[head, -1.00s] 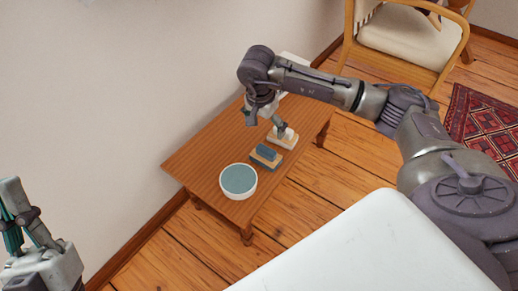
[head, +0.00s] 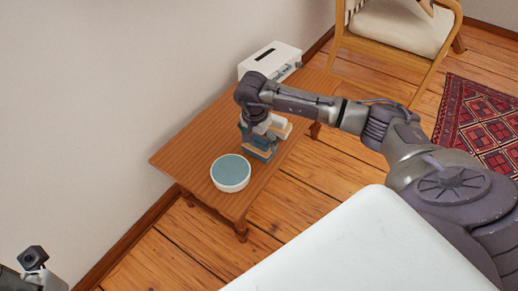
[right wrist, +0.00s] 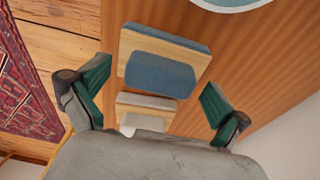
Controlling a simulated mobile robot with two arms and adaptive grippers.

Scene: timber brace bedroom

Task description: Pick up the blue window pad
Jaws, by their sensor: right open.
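The blue window pad (right wrist: 160,72) lies on the wooden table; it has a blue block on a light wood layer with a blue-grey layer at one end. In the head view the pad (head: 258,154) is partly hidden beneath my right gripper (head: 260,137). In the right wrist view my right gripper (right wrist: 155,88) is open and empty, its green-lined fingers to either side of the pad's near end, apart from it. A small part of my left gripper (head: 33,260) shows at the lower left; its fingers are not clear.
A similar pad with a white top (right wrist: 145,105) lies close beside the blue one. A white round bowl with a teal inside (head: 230,170) stands nearby on the table (head: 185,160). A white box (head: 270,58) stands at the back against the wall. A chair (head: 400,30) is beyond.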

